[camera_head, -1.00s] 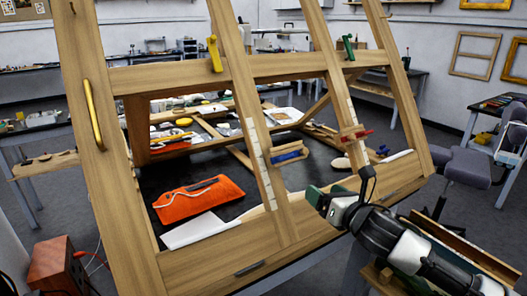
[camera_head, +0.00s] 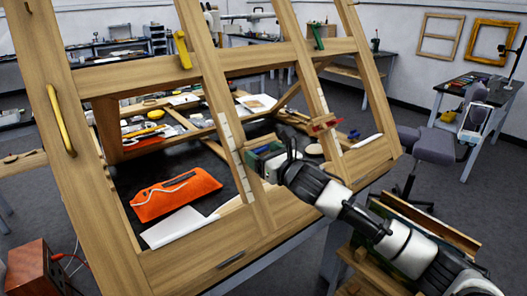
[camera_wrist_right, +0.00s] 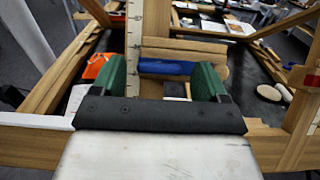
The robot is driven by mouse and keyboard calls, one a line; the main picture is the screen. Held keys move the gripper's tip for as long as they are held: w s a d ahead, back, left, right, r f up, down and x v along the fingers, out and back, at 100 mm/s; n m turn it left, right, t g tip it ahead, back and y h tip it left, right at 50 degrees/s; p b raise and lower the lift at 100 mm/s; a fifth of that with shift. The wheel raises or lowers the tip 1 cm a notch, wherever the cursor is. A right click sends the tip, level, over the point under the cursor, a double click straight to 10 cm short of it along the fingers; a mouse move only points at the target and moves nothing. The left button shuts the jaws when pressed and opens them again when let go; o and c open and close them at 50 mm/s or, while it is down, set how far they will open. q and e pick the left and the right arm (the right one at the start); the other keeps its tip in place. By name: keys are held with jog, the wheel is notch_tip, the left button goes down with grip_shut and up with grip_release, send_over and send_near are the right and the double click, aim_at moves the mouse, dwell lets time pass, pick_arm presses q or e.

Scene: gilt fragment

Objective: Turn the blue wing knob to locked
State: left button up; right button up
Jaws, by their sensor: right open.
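The blue wing knob (camera_wrist_right: 165,67) lies crosswise on a wooden block of the slanted wooden frame (camera_head: 150,73). In the right wrist view it shows between the two green fingers, and no finger visibly closes on it. In the head view my right gripper (camera_head: 264,157) stands at the knob's place and mostly hides it. My right gripper is open; its fingers also show in the wrist view (camera_wrist_right: 161,78), apart on either side of the knob. I cannot tell whether they touch it. My left gripper is not in view.
Yellow (camera_head: 182,50), green (camera_head: 318,36) and red (camera_head: 325,124) wing knobs sit on the frame. A brass handle (camera_head: 61,120) is on its left post. An orange pouch (camera_head: 176,194) lies on the dark surface behind. An office chair (camera_head: 432,146) stands at right.

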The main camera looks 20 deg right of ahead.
jog(key=c, duration=0.9)
